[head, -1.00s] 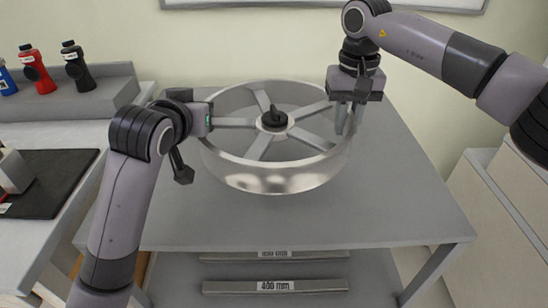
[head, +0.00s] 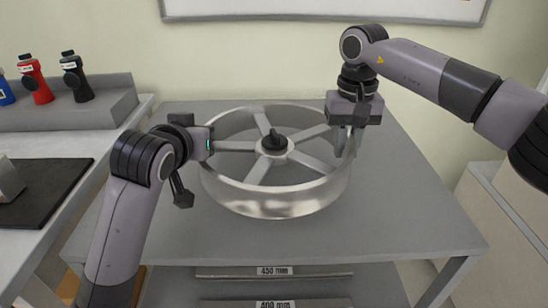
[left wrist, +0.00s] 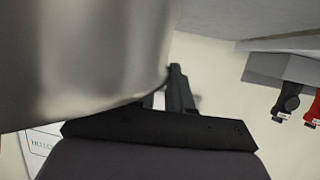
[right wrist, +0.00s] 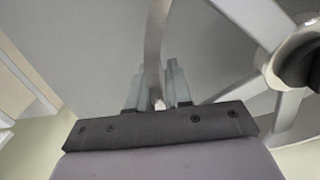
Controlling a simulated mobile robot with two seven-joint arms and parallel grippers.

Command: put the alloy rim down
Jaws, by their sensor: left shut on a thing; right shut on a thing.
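The alloy rim (head: 275,207) is a wide silver wheel rim with spokes, lying level with its face up and a black knob (head: 274,140) at its hub. It is over the grey table (head: 400,225); I cannot tell whether its underside touches the top. My left gripper (head: 208,143) is shut on the rim's left edge. In the left wrist view the rim's wall (left wrist: 90,60) hides most of the jaws. My right gripper (head: 348,142) points down and is shut on the right edge. In the right wrist view the thin wall (right wrist: 154,45) stands between its fingers (right wrist: 157,88).
A bench at the left holds a dark mat (head: 45,190) and several bottles, one red (head: 36,82). A lower shelf under the table holds bars labelled 450 mm (head: 274,271) and 400 mm. A pale cabinet stands at the right. The table's front strip is bare.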

